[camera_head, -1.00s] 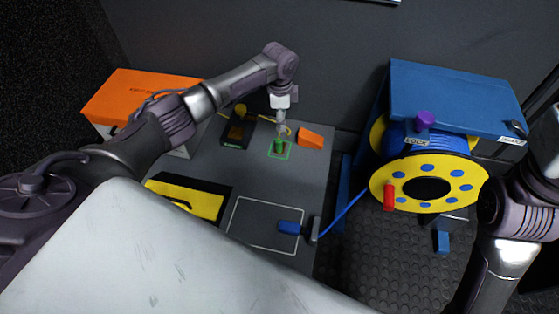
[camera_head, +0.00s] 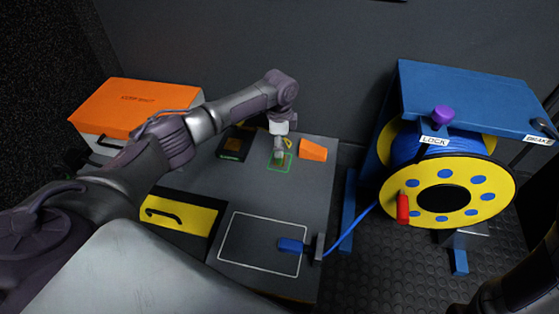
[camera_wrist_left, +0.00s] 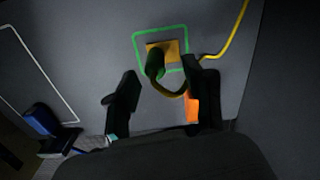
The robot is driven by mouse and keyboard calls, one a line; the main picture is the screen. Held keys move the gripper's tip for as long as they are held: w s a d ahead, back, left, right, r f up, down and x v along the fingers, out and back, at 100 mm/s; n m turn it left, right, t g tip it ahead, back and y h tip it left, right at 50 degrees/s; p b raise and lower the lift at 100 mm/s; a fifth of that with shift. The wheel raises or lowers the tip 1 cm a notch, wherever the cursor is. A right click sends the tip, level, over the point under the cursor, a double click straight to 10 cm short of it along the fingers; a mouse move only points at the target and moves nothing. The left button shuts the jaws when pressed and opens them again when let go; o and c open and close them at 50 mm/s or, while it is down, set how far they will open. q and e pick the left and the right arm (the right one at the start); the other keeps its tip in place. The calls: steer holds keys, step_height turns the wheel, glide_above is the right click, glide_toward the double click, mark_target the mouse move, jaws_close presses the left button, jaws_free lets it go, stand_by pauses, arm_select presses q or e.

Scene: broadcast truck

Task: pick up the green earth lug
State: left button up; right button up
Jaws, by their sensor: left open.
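The green earth lug (camera_wrist_left: 155,64) shows in the left wrist view beside a brass-coloured plate, inside a green square outline (camera_wrist_left: 135,48). In the head view my left gripper (camera_head: 280,154) points down over the green outline (camera_head: 290,166) and mostly hides the lug. In the left wrist view the left gripper (camera_wrist_left: 164,80) is open, with its fingers on either side of the lug and apart from it. My right arm shows at the lower right of the head view; its gripper is out of view.
An orange block (camera_head: 313,150) stands close to the right of the left gripper. A black device (camera_head: 235,143) is to its left. A blue connector (camera_head: 291,245) lies by a white outline on the grey table. A yellow cable reel (camera_head: 480,205) stands at right.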

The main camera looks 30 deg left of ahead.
arm_select(q)
steer(key=f+b, duration=0.3)
steer(key=f, duration=0.1)
steer(key=shift+s+f+b, duration=0.1)
steer(key=shift+s+b, duration=0.25)
steer(key=shift+f, duration=0.35)
steer(key=shift+r, duration=0.1)
jaws_close()
